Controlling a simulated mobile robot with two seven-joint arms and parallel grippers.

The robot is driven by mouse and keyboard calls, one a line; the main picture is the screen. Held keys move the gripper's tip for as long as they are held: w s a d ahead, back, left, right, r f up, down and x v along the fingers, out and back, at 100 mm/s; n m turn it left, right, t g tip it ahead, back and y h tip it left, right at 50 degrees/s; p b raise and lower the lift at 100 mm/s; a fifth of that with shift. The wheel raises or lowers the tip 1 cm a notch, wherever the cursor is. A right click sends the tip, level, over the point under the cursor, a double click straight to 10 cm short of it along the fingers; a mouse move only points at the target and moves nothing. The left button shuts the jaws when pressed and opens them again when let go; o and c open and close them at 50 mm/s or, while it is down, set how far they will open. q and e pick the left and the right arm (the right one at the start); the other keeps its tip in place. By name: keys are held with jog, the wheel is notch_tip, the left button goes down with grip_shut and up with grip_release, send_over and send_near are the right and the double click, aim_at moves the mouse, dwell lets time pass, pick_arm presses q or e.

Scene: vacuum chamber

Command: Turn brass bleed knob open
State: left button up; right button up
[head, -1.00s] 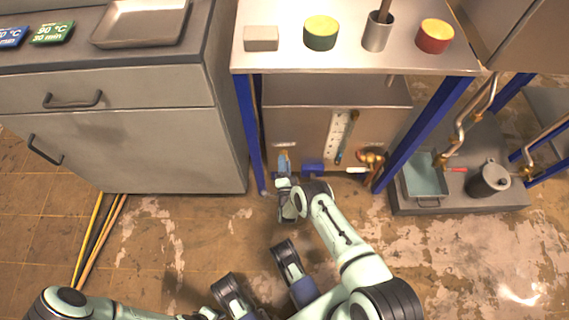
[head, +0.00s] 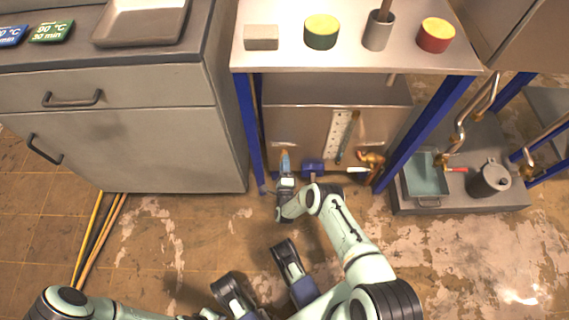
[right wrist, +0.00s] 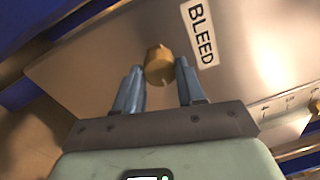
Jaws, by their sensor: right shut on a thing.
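The brass bleed knob (right wrist: 160,66) sticks out of a metal panel beside a white BLEED label (right wrist: 203,34) in the right wrist view. My right gripper (right wrist: 160,82) is shut on the knob, with one blue-grey finger on each side of it. In the head view my right gripper (head: 285,162) is at the lower left of the steel tank front (head: 300,125) under the table. The knob is mostly hidden there by the fingers. The knob's turn angle is hard to read. My left arm enters at the lower left, and its gripper does not show.
Blue table legs (head: 250,135) stand on both sides. A grey cabinet (head: 120,125) is at left. The floor in front is open.

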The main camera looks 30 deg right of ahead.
jog(key=shift+w+r, duration=0.15)
jog(key=o, duration=1)
jog(key=shift+o, duration=0.2)
